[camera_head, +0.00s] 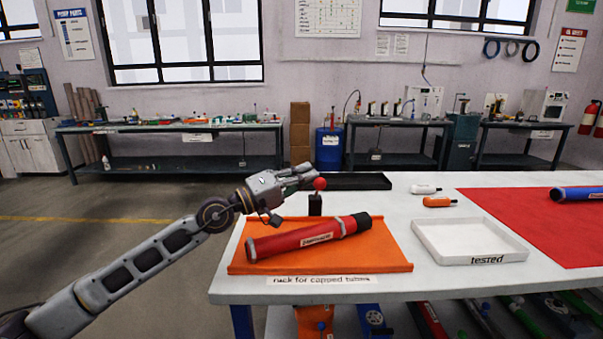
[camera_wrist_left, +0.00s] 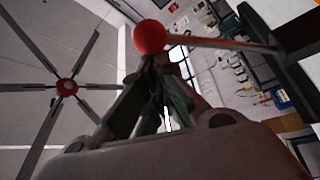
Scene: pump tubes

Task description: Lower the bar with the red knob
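The red knob (camera_head: 320,184) shows above the orange rack (camera_head: 340,266), just over a black post (camera_head: 315,205). In the left wrist view the red knob (camera_wrist_left: 149,37) sits on the end of a thin bar (camera_wrist_left: 220,43) that runs off to the right. My left gripper (camera_head: 307,176) is beside the knob at the rack's far side. In the left wrist view its fingers (camera_wrist_left: 151,62) converge at the tips, with no gap visible, right by the knob. The knob's round face is uncovered; I cannot tell whether they touch. My right gripper is not in view.
A red tube (camera_head: 300,238) with a black end lies tilted on the orange rack, near the post. A black tray (camera_head: 345,181) is behind. A white "tested" tray (camera_head: 470,258), two small bottles (camera_head: 438,202) and a red mat (camera_head: 560,235) with a blue tube (camera_head: 578,193) are right.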

